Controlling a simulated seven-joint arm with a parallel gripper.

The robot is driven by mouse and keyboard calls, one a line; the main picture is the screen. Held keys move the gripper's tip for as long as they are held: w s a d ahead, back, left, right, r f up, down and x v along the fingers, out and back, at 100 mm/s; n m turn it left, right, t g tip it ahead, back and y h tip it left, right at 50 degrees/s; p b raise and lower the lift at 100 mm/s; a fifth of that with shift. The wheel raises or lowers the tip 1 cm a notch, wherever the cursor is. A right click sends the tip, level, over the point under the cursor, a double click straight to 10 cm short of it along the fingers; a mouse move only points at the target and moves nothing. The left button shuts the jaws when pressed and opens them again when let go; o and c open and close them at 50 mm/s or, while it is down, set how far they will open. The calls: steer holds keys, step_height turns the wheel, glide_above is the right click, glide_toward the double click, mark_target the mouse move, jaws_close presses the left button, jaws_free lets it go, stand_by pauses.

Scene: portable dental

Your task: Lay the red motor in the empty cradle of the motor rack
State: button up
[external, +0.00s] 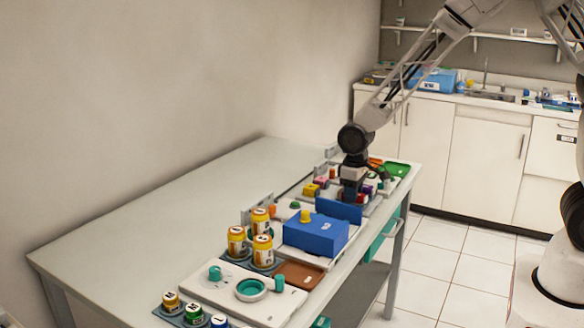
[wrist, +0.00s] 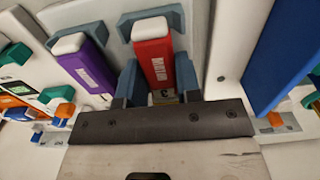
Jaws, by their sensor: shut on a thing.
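The red motor (wrist: 153,55), with a white end cap and a "MOTOR" label, is between the two blue-grey fingers of my gripper (wrist: 158,78) in the wrist view. The jaws are shut on its sides. Its capped end lies at a grey-blue cradle block (wrist: 172,17) of the motor rack; whether it rests in the cradle or hovers above cannot be told. A purple motor (wrist: 84,65) lies in the neighbouring cradle (wrist: 95,31) to the left.
A blue panel (wrist: 268,45) stands close right of the gripper. Orange and green items (wrist: 20,105) are at the left. In the external view, a blue box (external: 315,233), yellow jars (external: 262,250) and a white tray (external: 245,300) stand nearer. The table's left side is clear.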

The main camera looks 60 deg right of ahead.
steer(key=o, duration=1)
steer(key=shift+r, duration=3.9)
steer(key=shift+r, duration=0.1)
